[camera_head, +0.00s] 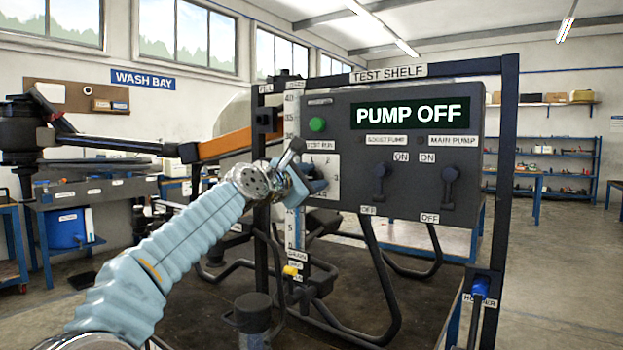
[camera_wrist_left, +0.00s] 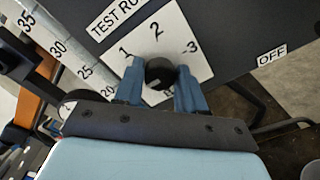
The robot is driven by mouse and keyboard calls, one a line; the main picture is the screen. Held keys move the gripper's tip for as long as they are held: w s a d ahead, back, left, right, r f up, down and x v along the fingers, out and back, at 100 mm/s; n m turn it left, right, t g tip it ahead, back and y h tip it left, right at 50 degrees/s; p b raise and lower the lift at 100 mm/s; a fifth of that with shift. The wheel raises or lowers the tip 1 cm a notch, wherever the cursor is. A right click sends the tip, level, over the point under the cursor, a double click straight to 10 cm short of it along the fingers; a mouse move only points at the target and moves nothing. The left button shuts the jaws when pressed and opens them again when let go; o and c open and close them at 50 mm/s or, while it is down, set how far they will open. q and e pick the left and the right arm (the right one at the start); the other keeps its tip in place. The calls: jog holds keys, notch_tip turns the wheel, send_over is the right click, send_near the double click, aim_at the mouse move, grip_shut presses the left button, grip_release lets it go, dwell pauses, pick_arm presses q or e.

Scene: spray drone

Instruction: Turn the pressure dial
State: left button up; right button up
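The pressure dial is a black knob on a white plate (camera_head: 327,172) marked with numbers, on the left of the dark control panel. In the left wrist view the dial knob (camera_wrist_left: 160,74) shows in front of the numbers 1, 2 and 3. My left gripper (camera_head: 303,168) is at the dial, and in the head view it partly hides it. In the left wrist view its two blue fingers (camera_wrist_left: 159,84) flank the knob closely on both sides, with no clear gap. The knob's pointing direction is hard to read. My right gripper is not in view.
The panel display (camera_head: 412,112) reads PUMP OFF. A green button (camera_head: 317,124) sits above the dial. Two dark levers (camera_head: 380,182) (camera_head: 450,187) stand to its right. A clear scaled tube (camera_head: 292,110) runs left of the panel. Black hoses (camera_head: 395,290) hang below.

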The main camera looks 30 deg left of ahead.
pick_arm(q)
jog(key=c, duration=0.6)
jog(key=shift+m, duration=0.4)
jog(key=m, duration=0.4)
jog(key=shift+f+m+b, duration=0.1)
jog(key=shift+m+b, duration=0.2)
jog(key=shift+m, duration=0.1)
jog(key=m+b, duration=0.1)
jog(key=m, duration=0.8)
jog(key=shift+b, duration=0.3)
jog(key=m, duration=0.3)
jog(key=shift+f+m+b, duration=0.1)
jog(key=shift+m+b, duration=0.25)
jog(key=shift+m, duration=0.05)
jog(key=m+b, duration=0.1)
jog(key=m, duration=0.4)
jog(key=shift+w, duration=0.1)
jog(key=shift+m, duration=0.4)
